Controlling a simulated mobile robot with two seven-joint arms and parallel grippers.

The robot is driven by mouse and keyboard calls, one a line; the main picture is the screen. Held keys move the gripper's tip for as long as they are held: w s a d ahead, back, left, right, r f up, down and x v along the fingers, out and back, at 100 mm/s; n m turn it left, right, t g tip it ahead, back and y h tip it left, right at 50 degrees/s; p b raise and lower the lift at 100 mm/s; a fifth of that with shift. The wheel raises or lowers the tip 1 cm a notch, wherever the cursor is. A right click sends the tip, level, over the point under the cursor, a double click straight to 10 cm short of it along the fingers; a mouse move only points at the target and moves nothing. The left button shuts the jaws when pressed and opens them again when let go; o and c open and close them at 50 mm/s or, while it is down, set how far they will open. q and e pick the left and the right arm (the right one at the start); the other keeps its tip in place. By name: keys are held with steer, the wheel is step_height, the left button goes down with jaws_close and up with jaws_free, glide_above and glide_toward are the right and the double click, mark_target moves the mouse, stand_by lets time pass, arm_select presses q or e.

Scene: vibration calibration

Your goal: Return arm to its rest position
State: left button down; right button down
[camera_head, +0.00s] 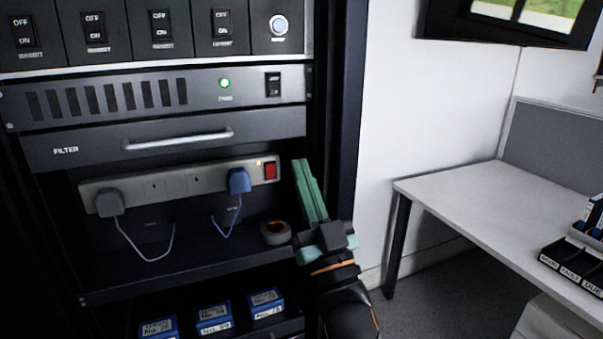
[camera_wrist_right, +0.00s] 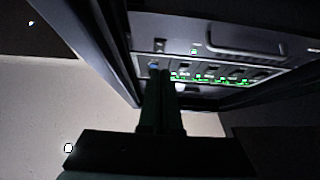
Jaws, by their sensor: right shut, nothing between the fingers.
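My right gripper (camera_head: 309,190) reaches up from the bottom in the head view, with its green fingers pressed together and empty. It stands in front of the rack's right side, just right of the power strip (camera_head: 150,188) and its red switch (camera_head: 270,171). I cannot tell whether it touches anything there. In the right wrist view the dark fingers (camera_wrist_right: 160,85) point toward the rack front. My left gripper is not in either view.
The rack (camera_head: 345,100) fills the left, with several OFF/ON switches (camera_head: 95,32), a green light (camera_head: 224,83) and a FILTER drawer handle (camera_head: 178,140). A tape roll (camera_head: 275,232) and blue boxes (camera_head: 213,318) sit lower. A white desk (camera_head: 480,200) stands right; floor between is clear.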

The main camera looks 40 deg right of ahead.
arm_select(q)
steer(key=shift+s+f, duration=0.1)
